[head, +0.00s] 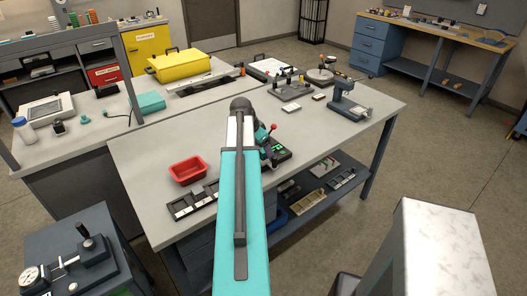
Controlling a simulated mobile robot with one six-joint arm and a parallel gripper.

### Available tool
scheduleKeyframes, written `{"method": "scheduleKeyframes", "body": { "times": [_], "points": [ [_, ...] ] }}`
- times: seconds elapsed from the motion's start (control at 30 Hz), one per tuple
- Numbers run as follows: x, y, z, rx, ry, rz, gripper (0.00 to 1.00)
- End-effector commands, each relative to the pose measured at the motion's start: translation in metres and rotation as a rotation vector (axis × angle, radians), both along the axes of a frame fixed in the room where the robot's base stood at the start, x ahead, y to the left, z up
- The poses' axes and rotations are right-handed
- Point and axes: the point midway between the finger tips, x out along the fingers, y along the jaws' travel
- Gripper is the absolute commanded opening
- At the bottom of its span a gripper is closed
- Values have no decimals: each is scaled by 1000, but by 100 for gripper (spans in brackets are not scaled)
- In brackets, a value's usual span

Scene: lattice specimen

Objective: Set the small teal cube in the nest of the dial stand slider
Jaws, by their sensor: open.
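The dial stand (80,268) is at the lower left in the head view, on a dark grey cabinet. It has a round white dial (28,277), metal slide parts and an upright black knob (85,232). The nest of its slider is too small to make out. I cannot pick out the small teal cube with certainty. My teal arm rises through the middle of the view over the workbench.
The grey workbench (150,160) holds a red bin (187,169), dark trays (195,200), and a device with a red ball knob (273,127) partly behind my arm. A blue-grey stand (345,100) is at its right. A marble-topped block (437,245) stands lower right. Open floor lies right.

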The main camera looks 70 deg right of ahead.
Motion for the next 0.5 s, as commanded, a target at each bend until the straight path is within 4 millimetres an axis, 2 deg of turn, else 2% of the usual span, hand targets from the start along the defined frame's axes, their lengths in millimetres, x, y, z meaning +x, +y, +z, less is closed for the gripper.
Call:
{"method": "scheduleKeyframes", "body": {
  "times": [0.23, 0.5],
  "points": [
    [0, 0, 2, -1, 1, 0, 71],
    [2, 4, 13, -2, 0, 0, 71]
  ]
}}
